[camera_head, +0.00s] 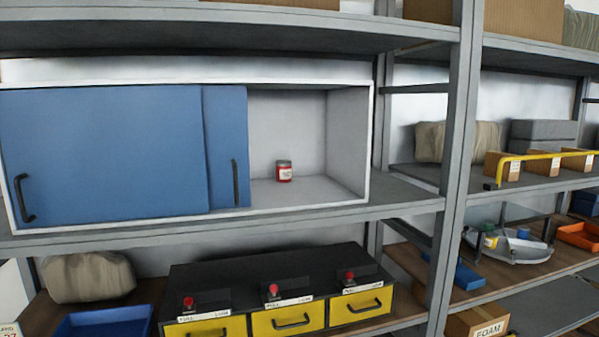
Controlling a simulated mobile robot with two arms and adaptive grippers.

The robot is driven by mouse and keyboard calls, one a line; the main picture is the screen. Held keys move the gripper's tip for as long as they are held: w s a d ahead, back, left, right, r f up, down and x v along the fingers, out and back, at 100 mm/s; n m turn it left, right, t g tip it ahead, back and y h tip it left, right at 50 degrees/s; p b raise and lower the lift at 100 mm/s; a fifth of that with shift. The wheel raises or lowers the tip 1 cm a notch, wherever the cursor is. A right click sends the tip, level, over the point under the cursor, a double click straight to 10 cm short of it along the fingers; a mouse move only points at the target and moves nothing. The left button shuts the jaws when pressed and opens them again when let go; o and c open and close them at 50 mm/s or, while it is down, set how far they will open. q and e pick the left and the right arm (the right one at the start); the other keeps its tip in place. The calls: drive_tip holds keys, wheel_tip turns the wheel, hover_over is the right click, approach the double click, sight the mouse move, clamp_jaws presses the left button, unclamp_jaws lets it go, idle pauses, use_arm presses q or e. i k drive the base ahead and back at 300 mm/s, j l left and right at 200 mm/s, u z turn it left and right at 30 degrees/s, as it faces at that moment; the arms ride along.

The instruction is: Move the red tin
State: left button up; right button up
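The red tin (284,171) stands upright inside a white cabinet (370,140) on the middle shelf. It is small, with a pale label and a greyish top, and sits on the cabinet floor in the open right part. Two blue sliding doors, a wide one (105,150) and a narrower-showing one (228,150), cover the left part of the cabinet. Each has a black handle. What lies behind the doors is hidden. Neither of my grippers shows in the head view.
Below stands a black unit with yellow drawers (288,318) and red knobs. A blue bin (100,322) and a tan sack (88,277) are left of it. A grey rack post (457,150) stands right of the cabinet. A yellow bar (540,156) crosses the right shelf before cardboard boxes.

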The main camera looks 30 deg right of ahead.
sight(283, 167)
drive_tip(key=i+l, duration=0.15)
drive_tip(key=i, duration=0.25)
drive_tip(key=i+l, duration=0.15)
drive_tip(key=i, duration=0.3)
drive_tip(key=i+l, duration=0.15)
drive_tip(key=i, duration=0.25)
drive_tip(key=z, duration=1.55)
